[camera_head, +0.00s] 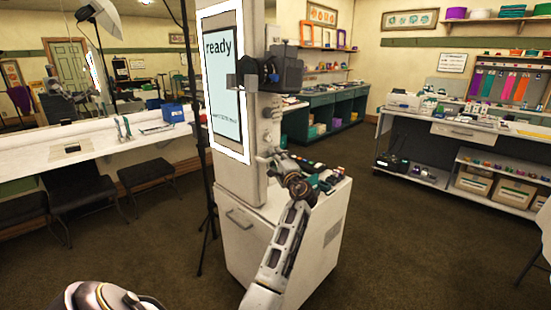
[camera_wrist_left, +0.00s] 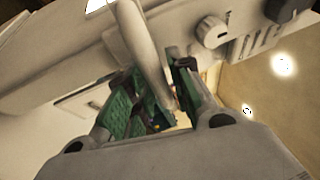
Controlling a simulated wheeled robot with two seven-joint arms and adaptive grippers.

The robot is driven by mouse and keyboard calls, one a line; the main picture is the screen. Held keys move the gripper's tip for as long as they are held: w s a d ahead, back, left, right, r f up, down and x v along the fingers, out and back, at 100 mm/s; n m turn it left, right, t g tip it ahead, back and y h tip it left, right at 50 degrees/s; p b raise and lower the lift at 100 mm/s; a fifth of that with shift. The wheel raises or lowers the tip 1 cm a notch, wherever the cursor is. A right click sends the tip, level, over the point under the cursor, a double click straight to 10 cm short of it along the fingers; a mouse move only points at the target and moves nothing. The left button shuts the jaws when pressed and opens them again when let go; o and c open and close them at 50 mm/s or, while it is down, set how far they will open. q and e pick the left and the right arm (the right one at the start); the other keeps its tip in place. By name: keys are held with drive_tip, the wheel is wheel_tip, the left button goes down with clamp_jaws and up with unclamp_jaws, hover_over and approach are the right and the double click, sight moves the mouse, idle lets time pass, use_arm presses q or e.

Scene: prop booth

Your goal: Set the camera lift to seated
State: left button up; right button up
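The photo booth (camera_head: 230,180) is a pale column with a lit screen (camera_head: 226,85) reading "ready" above a line of smaller text. Round knobs (camera_head: 267,113) sit below the camera; one knob (camera_wrist_left: 210,30) shows in the left wrist view. My left gripper (camera_head: 320,183) is at the booth's right side. In the left wrist view its green-padded fingers (camera_wrist_left: 155,75) are apart, with a grey lever (camera_wrist_left: 150,45) between them. A gap shows on the left of the lever; contact on the right is unclear. My right gripper is out of view.
Small colourful items lie on the booth's lower cabinet (camera_head: 325,238) beside my left gripper. A white counter (camera_head: 95,150) with stools and a mirror stands left. A prop cart (camera_head: 465,130) and green shelving (camera_head: 345,120) stand behind. Carpet between them is clear.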

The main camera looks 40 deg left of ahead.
use_arm(q)
drive_tip(key=shift+o, duration=0.8)
drive_tip(key=v, duration=0.7)
drive_tip(key=shift+d, duration=0.2)
drive_tip(key=shift+s+f, duration=0.15)
